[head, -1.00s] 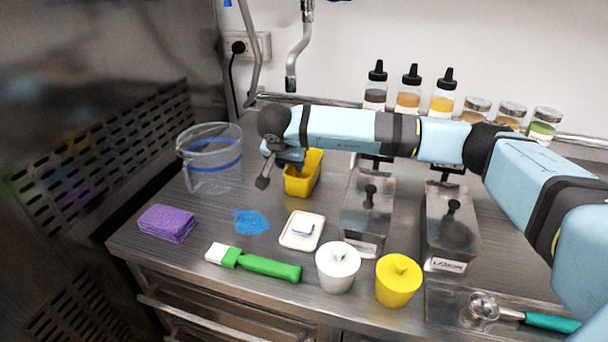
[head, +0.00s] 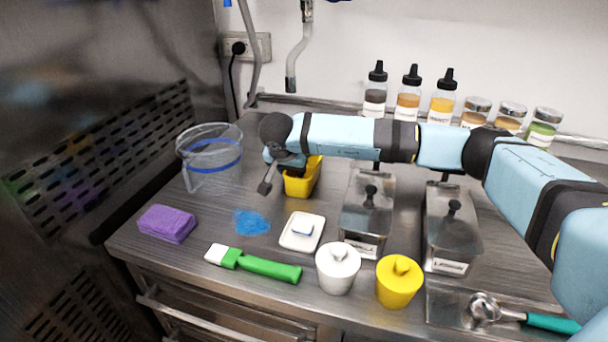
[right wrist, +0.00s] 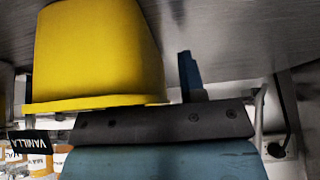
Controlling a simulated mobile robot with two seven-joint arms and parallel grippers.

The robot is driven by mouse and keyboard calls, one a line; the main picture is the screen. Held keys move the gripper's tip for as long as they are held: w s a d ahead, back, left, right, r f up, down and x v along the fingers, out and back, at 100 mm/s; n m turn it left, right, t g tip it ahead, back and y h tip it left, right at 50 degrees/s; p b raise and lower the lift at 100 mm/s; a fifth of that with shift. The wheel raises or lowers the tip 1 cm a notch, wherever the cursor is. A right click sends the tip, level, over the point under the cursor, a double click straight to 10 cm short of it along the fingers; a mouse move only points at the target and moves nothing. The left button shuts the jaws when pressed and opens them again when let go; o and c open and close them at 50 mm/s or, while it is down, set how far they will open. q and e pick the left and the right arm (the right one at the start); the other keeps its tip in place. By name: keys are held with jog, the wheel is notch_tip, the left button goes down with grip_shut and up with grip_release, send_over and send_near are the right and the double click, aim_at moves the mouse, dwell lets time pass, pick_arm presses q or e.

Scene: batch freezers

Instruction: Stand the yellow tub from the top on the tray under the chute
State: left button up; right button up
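A yellow rectangular tub (head: 301,187) stands on the steel counter, right of the clear jug. My right gripper (head: 280,180) is over its left side, with one dark fingertip outside to the left and the other finger at or over its opening. In the right wrist view the tub (right wrist: 95,55) fills the upper left. One blue finger (right wrist: 190,75) shows beside it with a narrow gap; the tub seems to hide the other finger. The right gripper looks open. My left gripper is not in view. I cannot make out a chute or a tray under it.
A clear jug (head: 210,160) stands left of the tub, lidded steel containers (head: 367,212) to its right.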

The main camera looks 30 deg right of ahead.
grip_shut()
